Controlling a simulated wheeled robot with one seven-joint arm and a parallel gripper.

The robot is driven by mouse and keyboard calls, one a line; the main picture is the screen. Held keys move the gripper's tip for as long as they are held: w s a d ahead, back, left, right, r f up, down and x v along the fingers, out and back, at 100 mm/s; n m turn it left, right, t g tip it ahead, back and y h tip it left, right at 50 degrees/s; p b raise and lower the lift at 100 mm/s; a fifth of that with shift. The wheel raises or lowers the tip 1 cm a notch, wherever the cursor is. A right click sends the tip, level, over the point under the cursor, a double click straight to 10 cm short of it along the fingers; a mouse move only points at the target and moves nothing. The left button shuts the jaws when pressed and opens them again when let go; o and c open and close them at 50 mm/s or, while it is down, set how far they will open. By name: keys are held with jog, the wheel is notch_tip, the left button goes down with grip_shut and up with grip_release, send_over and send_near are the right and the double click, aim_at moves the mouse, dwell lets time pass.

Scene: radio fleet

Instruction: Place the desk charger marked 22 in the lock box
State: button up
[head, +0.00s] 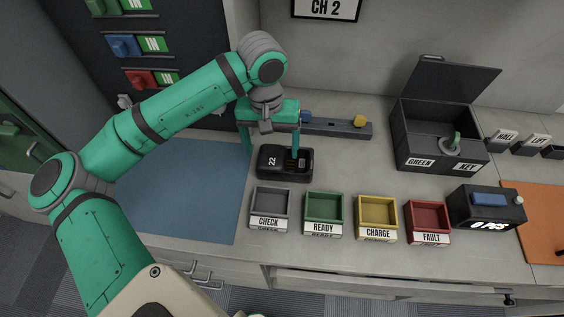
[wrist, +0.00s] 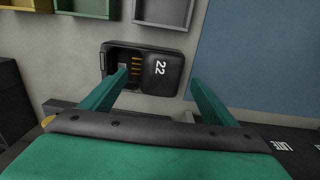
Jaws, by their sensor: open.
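The desk charger marked 22 (head: 270,163) is a black unit with an open slot, lying on the counter between the blue mat and a grey bar. It also shows in the wrist view (wrist: 160,70). My gripper (head: 271,152) is open above it, with one green finger in front of the charger's slot and the other off to its left. In the wrist view my gripper (wrist: 158,82) has its fingers apart; contact cannot be told.
Several trays marked CHECK (head: 270,222), READY (head: 323,226), CHARGE (head: 376,231) and FAULT (head: 428,237) line the front. A black device with a blue top (head: 488,208) stands right. The blue mat (head: 185,190) is clear. A grey bar (head: 340,127) lies behind.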

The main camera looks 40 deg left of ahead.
aim_at(272, 156)
jog(key=shift+w+a+f, duration=0.1)
jog(key=shift+a+f, duration=0.05)
jog(key=shift+f, duration=1.95)
jog(key=c, duration=1.5)
jog(key=shift+r, duration=0.2)
jog(key=shift+r, duration=0.25)
notch_tip(272, 156, up, 2)
jog(key=shift+w+r, duration=0.1)
jog(key=shift+r, duration=0.1)
jog(key=s+r, duration=0.2)
jog(key=s+d+r, duration=0.1)
jog(key=s+r, duration=0.1)
jog(key=r, duration=0.1)
jog(key=shift+s+d+r, duration=0.1)
jog(key=shift+s+r, duration=0.05)
jog(key=shift+s, duration=0.05)
jog(key=s+d+r, duration=0.2)
jog(key=s+r, duration=0.2)
jog(key=s, duration=0.5)
jog(key=shift+d+r, duration=0.25)
jog(key=shift+d, duration=0.15)
